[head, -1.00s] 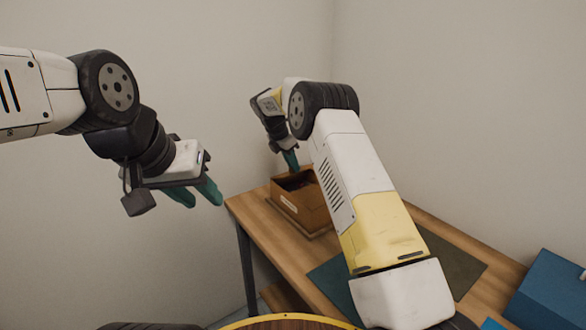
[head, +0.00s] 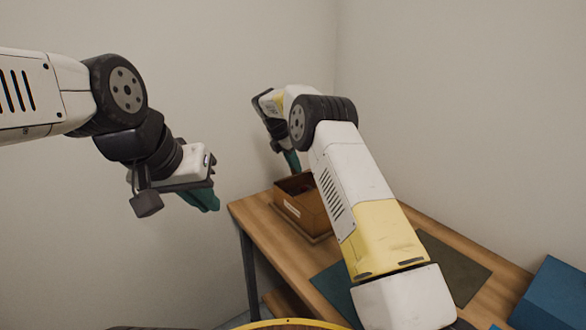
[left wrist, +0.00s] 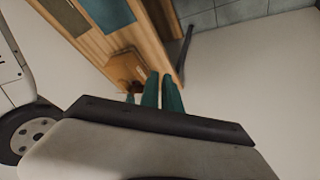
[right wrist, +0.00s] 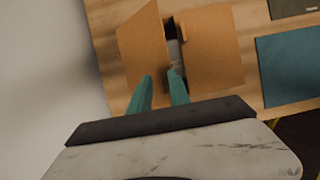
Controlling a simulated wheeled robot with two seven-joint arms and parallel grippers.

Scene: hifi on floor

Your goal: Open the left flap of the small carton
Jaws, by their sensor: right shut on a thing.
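The small brown carton (head: 308,207) stands near the far end of the wooden table, partly hidden by my right arm in the head view. In the right wrist view its left flap (right wrist: 139,42) and right panel (right wrist: 214,48) lie either side of a dark opening. My right gripper (head: 291,160) reaches down at the carton's far side. In the right wrist view its teal fingers (right wrist: 160,80) are shut on the near edge of the left flap. My left gripper (head: 206,200) hangs empty in the air, left of the table. Its fingers (left wrist: 161,80) look slightly apart.
The wooden table (head: 262,222) holds a teal mat (head: 335,288) and a dark mat (head: 455,268). A blue box (head: 552,295) is at the lower right. Plain walls stand close behind the table.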

